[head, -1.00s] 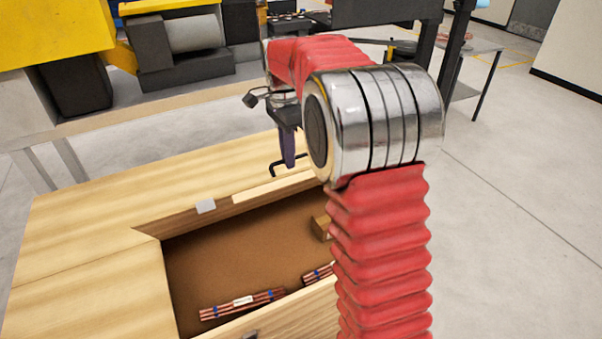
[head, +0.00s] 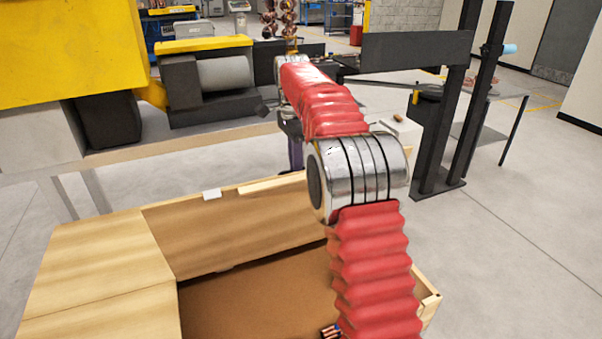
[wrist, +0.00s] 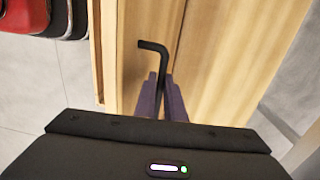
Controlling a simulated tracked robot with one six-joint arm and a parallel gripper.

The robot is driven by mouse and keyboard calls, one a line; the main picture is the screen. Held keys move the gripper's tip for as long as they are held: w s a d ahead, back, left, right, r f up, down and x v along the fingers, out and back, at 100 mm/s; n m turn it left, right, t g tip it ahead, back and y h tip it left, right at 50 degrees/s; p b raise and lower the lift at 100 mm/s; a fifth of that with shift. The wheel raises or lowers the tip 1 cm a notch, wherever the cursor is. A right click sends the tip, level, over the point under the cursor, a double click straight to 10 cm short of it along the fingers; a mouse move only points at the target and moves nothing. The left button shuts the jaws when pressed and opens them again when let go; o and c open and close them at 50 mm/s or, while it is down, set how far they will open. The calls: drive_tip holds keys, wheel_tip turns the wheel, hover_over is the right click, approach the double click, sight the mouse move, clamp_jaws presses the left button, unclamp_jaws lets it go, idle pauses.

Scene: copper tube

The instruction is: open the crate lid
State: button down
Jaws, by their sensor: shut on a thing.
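The crate lid (head: 230,230) is a pale wooden panel. In the head view it stands tilted up at the far side of the crate (head: 432,300), its inner face towards me and the brown interior showing below. In the wrist view my gripper (wrist: 158,82) has its purple fingers shut on the black bent handle (wrist: 152,46), against the wood. In the head view my gripper (head: 296,153) is behind the lid's upper edge, mostly hidden by my red-sleeved arm. The handle is hidden there.
The end of a copper tube bundle (head: 329,331) shows inside the crate. A flat wooden panel (head: 90,270) lies at the left. Behind stands a bench with a yellow machine (head: 205,45). A dark metal frame (head: 440,110) stands at the right. Open floor lies at right.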

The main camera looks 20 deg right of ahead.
drive_tip(key=shift+w+a+f, duration=0.15)
drive_tip(key=shift+w, duration=0.85)
drive_tip(key=shift+w+a+f, duration=0.1)
drive_tip(key=shift+w, duration=0.85)
drive_tip(key=c, duration=2)
unclamp_jaws()
drive_tip(key=shift+w, duration=0.15)
drive_tip(key=shift+c, duration=0.2)
drive_tip(key=shift+o, duration=1)
drive_tip(key=shift+d+r, duration=0.1)
drive_tip(key=shift+r, duration=0.05)
drive_tip(key=shift+s+r, duration=0.1)
drive_tip(key=shift+s, duration=0.1)
